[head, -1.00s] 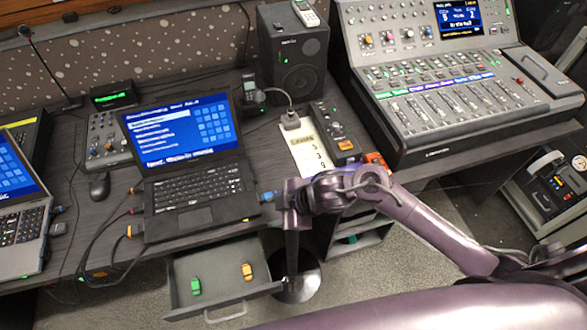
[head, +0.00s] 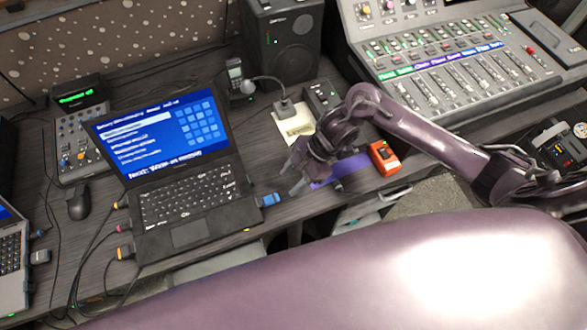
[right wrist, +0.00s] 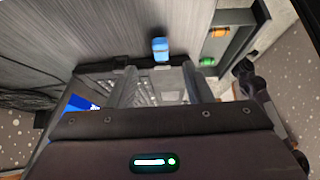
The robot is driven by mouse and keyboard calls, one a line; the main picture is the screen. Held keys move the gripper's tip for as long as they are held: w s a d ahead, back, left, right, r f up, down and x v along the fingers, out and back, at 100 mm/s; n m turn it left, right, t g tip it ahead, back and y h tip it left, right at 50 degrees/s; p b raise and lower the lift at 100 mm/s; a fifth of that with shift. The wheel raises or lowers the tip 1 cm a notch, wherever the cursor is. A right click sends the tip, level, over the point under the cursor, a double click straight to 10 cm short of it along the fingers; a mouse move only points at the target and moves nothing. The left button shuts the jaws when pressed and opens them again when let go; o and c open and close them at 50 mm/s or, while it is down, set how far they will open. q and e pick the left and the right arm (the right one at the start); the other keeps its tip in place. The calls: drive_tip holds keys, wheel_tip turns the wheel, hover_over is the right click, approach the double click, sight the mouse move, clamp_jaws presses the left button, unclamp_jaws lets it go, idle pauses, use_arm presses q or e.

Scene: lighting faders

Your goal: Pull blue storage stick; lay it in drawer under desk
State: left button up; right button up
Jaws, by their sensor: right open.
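The blue storage stick (head: 270,199) sticks out of the right side of the open laptop (head: 185,190). My right gripper (head: 312,185) is open and empty, just right of the stick and apart from it. In the right wrist view, the blue stick (right wrist: 160,48) lies ahead of the spread fingers (right wrist: 158,78), roughly centred between them. The open drawer (right wrist: 232,45) shows there at upper right, holding an orange stick (right wrist: 219,32) and a green stick (right wrist: 207,61). In the head view my own purple body part hides most of the drawer. My left gripper is not in view.
An orange device (head: 383,157) stands right of my right gripper. A speaker (head: 283,40) and mixing console (head: 455,70) are behind. Cables run from the laptop's left side, near a mouse (head: 78,203). A strip of desk in front of the laptop is clear.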

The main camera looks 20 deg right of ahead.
sight(276, 196)
drive_tip(key=b+x, duration=0.3)
drive_tip(key=x, duration=0.1)
drive_tip(key=shift+s+a+f, duration=0.1)
drive_tip(key=shift+f, duration=0.1)
drive_tip(key=shift+b+x, duration=0.45)
drive_tip(key=shift+x, duration=0.8)
drive_tip(key=shift+a+f, duration=0.1)
drive_tip(key=shift+a, duration=0.05)
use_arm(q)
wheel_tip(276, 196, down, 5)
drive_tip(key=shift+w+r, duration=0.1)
use_arm(e)
drive_tip(key=shift+a+f, duration=0.1)
drive_tip(key=shift+c, duration=0.7)
clamp_jaws()
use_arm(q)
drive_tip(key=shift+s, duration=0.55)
